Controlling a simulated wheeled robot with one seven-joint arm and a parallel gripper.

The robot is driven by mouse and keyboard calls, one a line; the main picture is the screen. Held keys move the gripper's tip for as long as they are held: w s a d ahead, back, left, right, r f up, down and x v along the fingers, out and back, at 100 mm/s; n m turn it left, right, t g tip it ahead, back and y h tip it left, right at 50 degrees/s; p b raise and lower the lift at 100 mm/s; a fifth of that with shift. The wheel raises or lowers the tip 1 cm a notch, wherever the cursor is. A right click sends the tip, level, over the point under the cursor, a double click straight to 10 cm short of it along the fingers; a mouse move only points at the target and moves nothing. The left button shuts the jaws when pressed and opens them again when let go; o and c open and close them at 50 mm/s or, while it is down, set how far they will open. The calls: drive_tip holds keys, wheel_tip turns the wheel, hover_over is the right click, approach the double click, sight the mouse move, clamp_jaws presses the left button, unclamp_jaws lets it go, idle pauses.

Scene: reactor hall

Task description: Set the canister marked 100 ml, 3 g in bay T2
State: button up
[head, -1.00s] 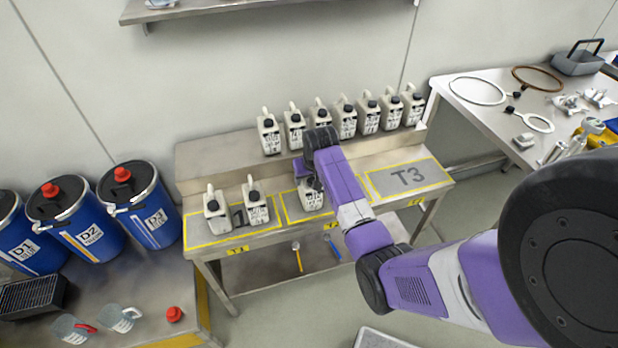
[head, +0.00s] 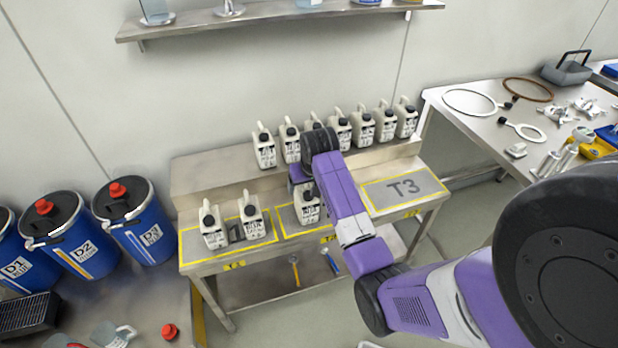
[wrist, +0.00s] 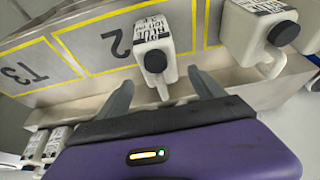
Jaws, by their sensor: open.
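A white canister (head: 309,207) with a black cap stands upright in the middle bay, marked 2 in the wrist view. The same canister shows in the wrist view (wrist: 174,22), its label partly legible, with small writing I cannot read surely. My gripper (wrist: 161,86) is open, its two fingers apart on either side of the canister's handle end, not closed on it. In the head view my arm partly hides the gripper and this canister. Bay T2's yellow-edged mat (wrist: 98,45) shows beside the canister.
Two canisters (head: 213,228) (head: 251,213) stand in the left bay. Bay T3 (head: 405,187) is empty. Several similar canisters (head: 363,127) line the raised back ledge, partly behind my arm. Blue drums (head: 140,225) stand at left, and a side table (head: 470,118) at right.

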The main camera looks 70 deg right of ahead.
drive_tip(key=v, duration=0.6)
drive_tip(key=shift+s+a+r, duration=0.1)
drive_tip(key=shift+a+r, duration=0.05)
drive_tip(key=shift+r, duration=0.1)
drive_tip(key=a+f+n+t, duration=0.3)
drive_tip(key=a+f, duration=0.5)
drive_tip(key=a, duration=0.5)
drive_tip(key=s+a+n+t, duration=0.2)
drive_tip(key=s+a+t, duration=0.15)
drive_tip(key=a, duration=0.85)
drive_tip(key=s+a+r+n+t+y, duration=0.3)
drive_tip(key=s+a+r+n+t, duration=0.2)
drive_tip(key=s+a+r, duration=0.9)
wheel_tip(320, 180, up, 4)
drive_tip(key=shift+s, duration=1.1)
